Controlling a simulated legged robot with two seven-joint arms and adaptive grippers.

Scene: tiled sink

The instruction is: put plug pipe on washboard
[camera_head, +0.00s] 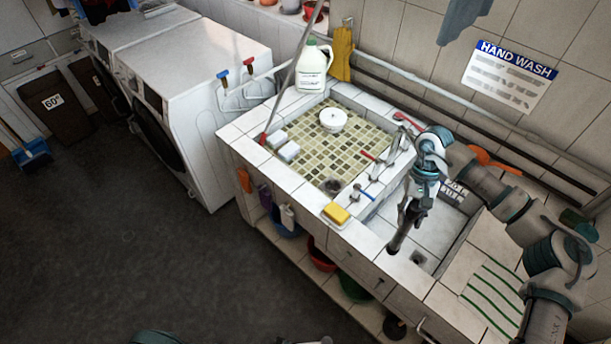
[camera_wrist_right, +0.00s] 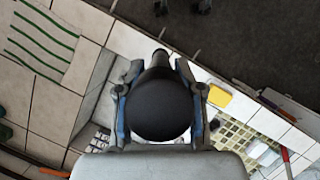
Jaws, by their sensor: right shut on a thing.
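My right gripper (camera_head: 404,218) is over the right-hand basin in the head view, pointing down. It is shut on a dark plug pipe (camera_head: 396,242), whose lower end hangs above the basin. In the right wrist view the black round pipe (camera_wrist_right: 160,108) sits between both fingers (camera_wrist_right: 158,78) of the gripper. The white surface with green stripes (camera_head: 493,297), apparently the washboard, lies on the counter right of the basin, apart from the pipe. Its stripes also show at the upper left of the wrist view (camera_wrist_right: 40,40). My left gripper is not in view.
The right basin (camera_head: 418,240) has a drain in its floor. Left of it are taps (camera_head: 375,168), a yellow sponge (camera_head: 336,212) and a mosaic basin (camera_head: 315,150) with a white round container (camera_head: 333,119). An orange object (camera_head: 490,160) lies along the back ledge. The striped surface looks clear.

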